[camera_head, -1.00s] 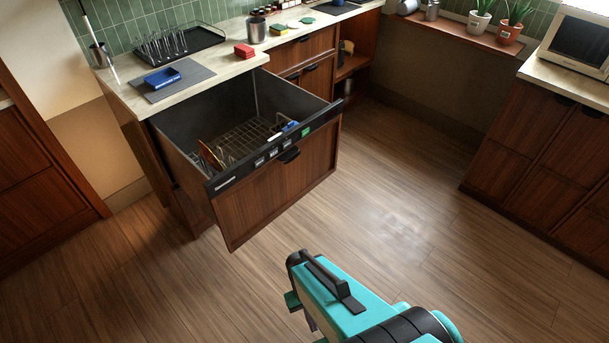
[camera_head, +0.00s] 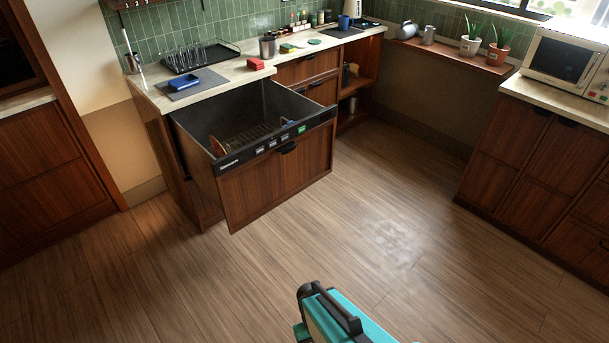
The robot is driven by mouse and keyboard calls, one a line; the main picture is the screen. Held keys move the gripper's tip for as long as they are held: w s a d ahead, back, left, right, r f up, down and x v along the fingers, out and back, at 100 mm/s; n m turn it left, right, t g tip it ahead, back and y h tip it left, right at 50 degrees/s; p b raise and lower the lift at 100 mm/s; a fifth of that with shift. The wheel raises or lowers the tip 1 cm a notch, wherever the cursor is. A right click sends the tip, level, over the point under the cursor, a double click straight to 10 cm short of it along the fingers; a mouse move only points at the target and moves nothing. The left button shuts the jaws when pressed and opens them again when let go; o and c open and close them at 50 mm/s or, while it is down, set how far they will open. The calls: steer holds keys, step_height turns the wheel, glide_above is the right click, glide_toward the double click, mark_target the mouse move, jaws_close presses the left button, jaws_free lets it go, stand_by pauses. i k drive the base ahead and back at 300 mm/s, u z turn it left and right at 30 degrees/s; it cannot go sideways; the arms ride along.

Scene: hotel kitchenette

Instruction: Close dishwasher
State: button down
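The dishwasher (camera_head: 275,184) is a pull-out drawer with a wood front, standing open under the counter at left of centre. Its black control strip (camera_head: 262,154) runs along the top edge of the front, with a dark handle recess near the middle. Inside are a wire rack (camera_head: 240,138) and a few dishes, partly hidden by the front. My arm shows at the bottom edge, teal and black, in front of the drawer and apart from it, with floor between. The fingertips cannot be made out, so open or shut is unclear.
The counter (camera_head: 215,86) above holds a blue sponge tray (camera_head: 185,82), a red block (camera_head: 255,64), a metal cup (camera_head: 268,46) and a glass rack (camera_head: 190,57). Wood floor (camera_head: 370,235) is clear ahead and right. Cabinets (camera_head: 530,165) with a microwave (camera_head: 563,58) stand at right.

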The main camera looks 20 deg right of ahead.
mark_target(246, 185)
steer(key=u, duration=0.1)
steer(key=k, duration=0.25)
steer(key=z, duration=0.25)
steer(key=i, duration=1)
steer(key=z, duration=1.95)
steer(key=k, duration=0.1)
steer(key=u, duration=3.3)
